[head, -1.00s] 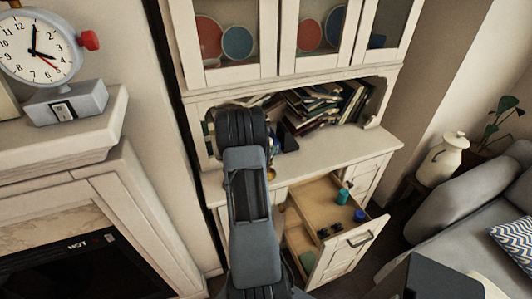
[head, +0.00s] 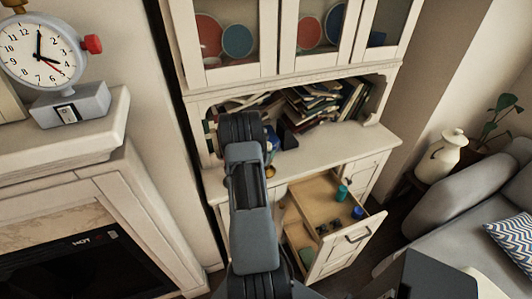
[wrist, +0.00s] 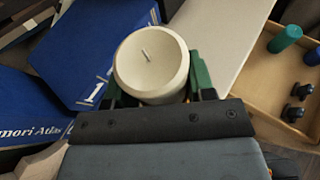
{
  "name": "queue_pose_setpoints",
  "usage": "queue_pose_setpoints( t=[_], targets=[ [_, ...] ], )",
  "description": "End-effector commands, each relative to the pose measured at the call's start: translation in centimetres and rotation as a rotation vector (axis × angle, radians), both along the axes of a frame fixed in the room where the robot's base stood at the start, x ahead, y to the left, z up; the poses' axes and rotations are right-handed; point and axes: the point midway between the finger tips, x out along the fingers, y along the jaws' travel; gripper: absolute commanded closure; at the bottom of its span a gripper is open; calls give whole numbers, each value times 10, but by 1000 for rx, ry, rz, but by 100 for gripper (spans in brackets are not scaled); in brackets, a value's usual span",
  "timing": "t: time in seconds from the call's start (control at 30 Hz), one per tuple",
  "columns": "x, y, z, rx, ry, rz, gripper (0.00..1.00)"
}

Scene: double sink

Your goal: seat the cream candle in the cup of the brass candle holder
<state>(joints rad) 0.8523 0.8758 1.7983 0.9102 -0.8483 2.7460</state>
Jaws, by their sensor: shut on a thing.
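The cream candle (wrist: 140,72), round and pale with a short wick, is between the green-sided fingers of my gripper (wrist: 155,84) in the wrist view. My gripper is shut on it, and I see its top from above. In the head view, my arm hides the gripper and candle at the cabinet counter. A small brass-coloured piece (head: 270,171), perhaps the brass candle holder, shows beside my arm near the counter's front edge. Most of it is hidden, and its cup cannot be made out. The holder does not show clearly in the wrist view.
Blue books (wrist: 95,45) lie close to the candle on the left in the wrist view. More books (head: 310,105) fill the cabinet niche. An open drawer (head: 365,228) juts out below the counter, holding a teal cylinder (head: 342,192) and small items. The counter right of my arm (head: 325,147) is clear.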

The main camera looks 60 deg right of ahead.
Motion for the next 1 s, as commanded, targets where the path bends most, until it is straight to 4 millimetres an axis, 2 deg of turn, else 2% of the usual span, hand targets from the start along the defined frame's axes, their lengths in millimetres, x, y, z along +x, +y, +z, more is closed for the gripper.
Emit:
queue_pose_setpoints(
  t=[0.2, 0.23, 0.47, 0.7, 0.87, 1.0],
  targets=[
    [0, 0, -5, -1, -1, 0, 77],
    [0, 0, -3, 1, 0, 0, 47],
    [0, 0, -4, 2, 0, -1, 25],
    [0, 0, -3, 1, 0, 0, 25],
    [0, 0, 5, 1, 1, 0, 25],
    [1, 23, 9, 0, 0, 3, 25]
  ],
)
